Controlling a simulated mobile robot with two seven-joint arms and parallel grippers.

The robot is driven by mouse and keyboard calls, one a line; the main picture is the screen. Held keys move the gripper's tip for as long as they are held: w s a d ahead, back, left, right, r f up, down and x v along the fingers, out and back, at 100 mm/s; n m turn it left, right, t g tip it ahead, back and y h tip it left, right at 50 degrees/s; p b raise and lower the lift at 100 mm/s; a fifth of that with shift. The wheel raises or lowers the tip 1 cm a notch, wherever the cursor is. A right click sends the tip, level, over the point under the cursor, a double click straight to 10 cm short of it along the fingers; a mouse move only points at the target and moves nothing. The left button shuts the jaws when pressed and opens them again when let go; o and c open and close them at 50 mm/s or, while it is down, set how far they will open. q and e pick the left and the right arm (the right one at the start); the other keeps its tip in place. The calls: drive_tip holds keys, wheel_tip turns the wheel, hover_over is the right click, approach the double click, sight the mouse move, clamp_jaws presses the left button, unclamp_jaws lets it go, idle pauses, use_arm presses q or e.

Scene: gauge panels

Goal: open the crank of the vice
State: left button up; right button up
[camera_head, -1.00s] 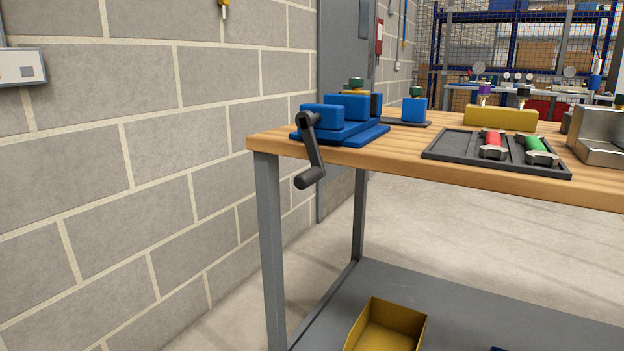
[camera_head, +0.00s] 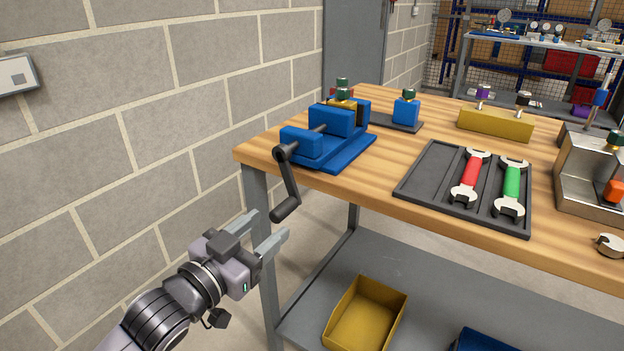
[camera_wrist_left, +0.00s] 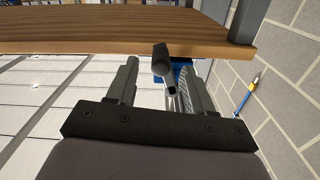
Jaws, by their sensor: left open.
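The blue vice (camera_head: 332,138) sits at the near left corner of the wooden workbench (camera_head: 375,180). Its dark crank (camera_head: 288,180) hangs down over the bench's front edge, with a cylindrical handle at its low end. My left gripper (camera_head: 262,230) is open and empty, below and left of the crank handle and apart from it in the head view. In the left wrist view the crank handle (camera_wrist_left: 161,60) shows ahead of the gap between the two fingers (camera_wrist_left: 158,82). A little of the vice's blue body shows behind it. My right gripper is not in view.
A dark tray (camera_head: 420,183) with a red wrench (camera_head: 470,177) and a green wrench (camera_head: 511,190) lies on the bench. A yellow bin (camera_head: 366,315) stands on the lower shelf. A bench leg (camera_head: 262,250) is close to my left gripper. The block wall (camera_head: 120,150) is at left.

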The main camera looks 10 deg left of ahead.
sight(288, 207)
use_arm(q)
drive_tip(key=shift+b+x, duration=0.3)
drive_tip(key=shift+x, duration=3.3)
drive_tip(key=shift+r, duration=0.1)
clamp_jaws()
